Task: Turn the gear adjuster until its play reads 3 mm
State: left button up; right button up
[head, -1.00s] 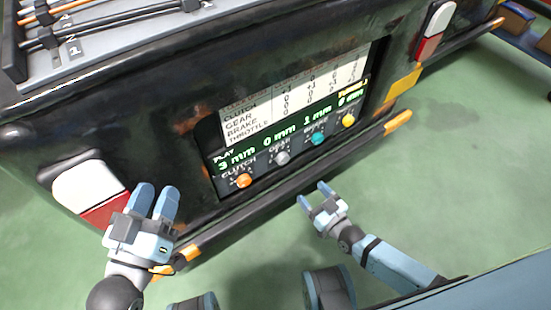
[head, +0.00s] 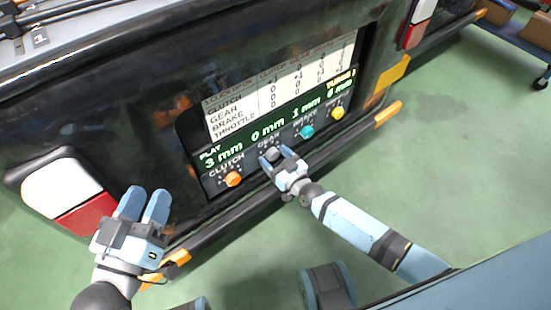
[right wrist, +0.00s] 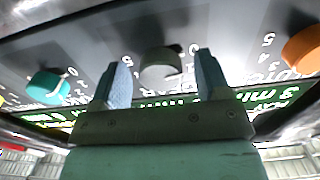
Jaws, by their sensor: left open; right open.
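The grey gear adjuster (head: 271,154) is a knob on the panel between the orange clutch knob (head: 232,179) and the teal brake knob (head: 307,132). My right gripper (head: 276,157) is open at the gear knob. In the right wrist view the grey knob (right wrist: 161,65) shows between its open fingers; contact cannot be told. My left gripper (head: 144,204) is open and empty, in front of the panel's lower left.
A yellow knob (head: 337,113) is at the panel's right end. A white chart (head: 285,85) is above the display. A dark bumper bar (head: 235,218) with orange ends runs below the panel. A red-and-white lamp (head: 63,190) is at left.

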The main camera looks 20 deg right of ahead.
jog(key=c, duration=0.9)
